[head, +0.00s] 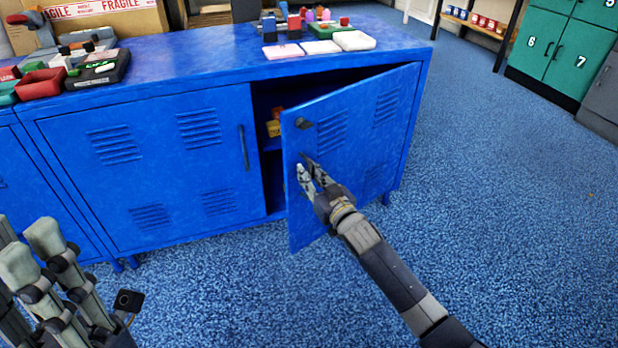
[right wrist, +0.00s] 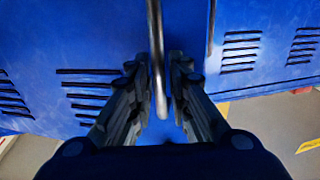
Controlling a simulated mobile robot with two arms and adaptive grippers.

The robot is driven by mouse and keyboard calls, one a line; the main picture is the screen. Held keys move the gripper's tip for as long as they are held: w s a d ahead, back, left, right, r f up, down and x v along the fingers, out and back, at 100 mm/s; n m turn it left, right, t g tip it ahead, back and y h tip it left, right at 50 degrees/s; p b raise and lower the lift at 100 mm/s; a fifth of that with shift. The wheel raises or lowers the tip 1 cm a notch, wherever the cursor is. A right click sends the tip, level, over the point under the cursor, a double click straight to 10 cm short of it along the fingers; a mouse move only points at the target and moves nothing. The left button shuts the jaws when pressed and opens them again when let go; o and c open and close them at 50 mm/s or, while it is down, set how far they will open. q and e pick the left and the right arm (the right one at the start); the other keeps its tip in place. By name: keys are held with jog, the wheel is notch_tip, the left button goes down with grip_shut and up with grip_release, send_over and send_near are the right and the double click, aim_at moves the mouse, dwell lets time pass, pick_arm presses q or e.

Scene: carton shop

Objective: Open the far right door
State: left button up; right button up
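The right door (head: 345,140) of the blue cabinet stands ajar, its left edge swung out toward me and its hinge side at the cabinet's right end. My right gripper (head: 308,168) is at the front of this door near its free edge. In the right wrist view the door's upright handle (right wrist: 158,70) lies between the two fingers, which are drawn in close around it; firm contact is hard to judge. In the head view the gripper hides the handle. My left gripper (head: 38,245) is at the lower left, fingers apart and empty, clear of the cabinet.
The neighbouring door (head: 160,165) is shut. A small yellow item (head: 273,129) shows inside the open compartment. Trays and small goods stand on the cabinet top (head: 200,62). Blue carpet (head: 500,200) is free to the right. Green lockers (head: 565,50) stand at the back right.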

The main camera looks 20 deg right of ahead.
jog(key=shift+w, duration=0.2)
grip_shut()
jog(key=shift+s+r, duration=0.1)
jog(key=shift+s, duration=0.05)
